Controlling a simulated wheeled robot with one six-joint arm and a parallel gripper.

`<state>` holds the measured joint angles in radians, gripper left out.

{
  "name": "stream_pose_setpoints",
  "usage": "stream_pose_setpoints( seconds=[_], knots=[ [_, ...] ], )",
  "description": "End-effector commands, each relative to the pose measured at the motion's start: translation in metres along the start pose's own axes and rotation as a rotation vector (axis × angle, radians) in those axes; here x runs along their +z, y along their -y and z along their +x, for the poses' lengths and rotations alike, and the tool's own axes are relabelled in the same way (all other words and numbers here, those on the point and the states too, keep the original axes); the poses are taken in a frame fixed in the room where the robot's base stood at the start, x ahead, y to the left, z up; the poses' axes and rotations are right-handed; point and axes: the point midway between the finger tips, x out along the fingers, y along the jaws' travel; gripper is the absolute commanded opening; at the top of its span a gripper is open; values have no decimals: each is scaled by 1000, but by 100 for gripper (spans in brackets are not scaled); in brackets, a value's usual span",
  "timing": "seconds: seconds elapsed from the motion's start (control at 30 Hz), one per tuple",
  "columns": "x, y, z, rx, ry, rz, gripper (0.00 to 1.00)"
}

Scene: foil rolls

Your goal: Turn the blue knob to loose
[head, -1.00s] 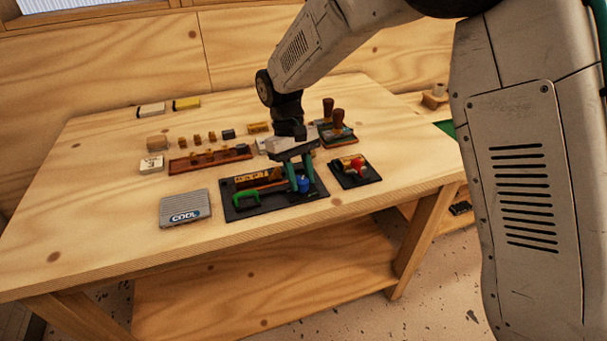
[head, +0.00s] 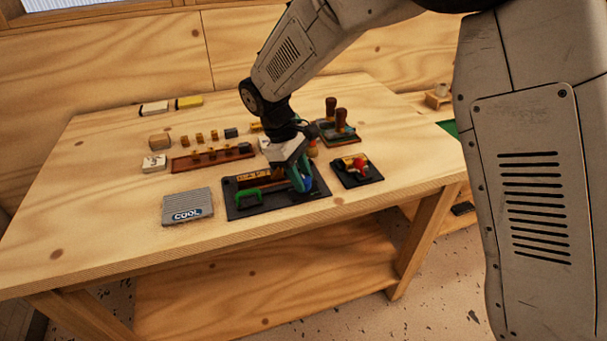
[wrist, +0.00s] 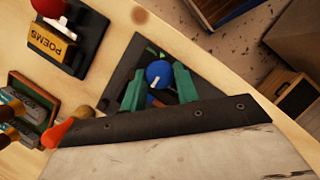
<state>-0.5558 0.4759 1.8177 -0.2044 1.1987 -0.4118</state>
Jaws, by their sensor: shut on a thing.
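The blue knob (wrist: 159,72) is round with a white pointer line and sits on a dark base plate (head: 240,210) on the table. In the head view the knob (head: 308,184) is mostly hidden by my green fingers. My gripper (head: 302,182) is shut on the knob, and the wrist view shows a finger on either side of it. A green clamp-like part (head: 248,197) lies on the same plate, left of the gripper. Any wording around the knob is not readable.
A smaller dark plate with a red knob (head: 360,167) is close on the right. Stamps (head: 341,118) stand behind, and a wooden rack (head: 210,160) is at back left. The table's front strip is clear.

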Motion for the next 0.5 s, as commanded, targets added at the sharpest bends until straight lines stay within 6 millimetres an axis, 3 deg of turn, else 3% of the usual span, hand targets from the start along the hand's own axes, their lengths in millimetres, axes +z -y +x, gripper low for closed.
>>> stream_pose_setpoints(
  seconds=[0.37,0.4,0.47,0.5],
  knots=[
    [1,-3,0,6,2,-3,7],
    [1,-3,0,7,2,-3,39],
    [1,-2,0,6,2,-3,52],
    [1,-2,0,6,2,-3,52]
  ],
)
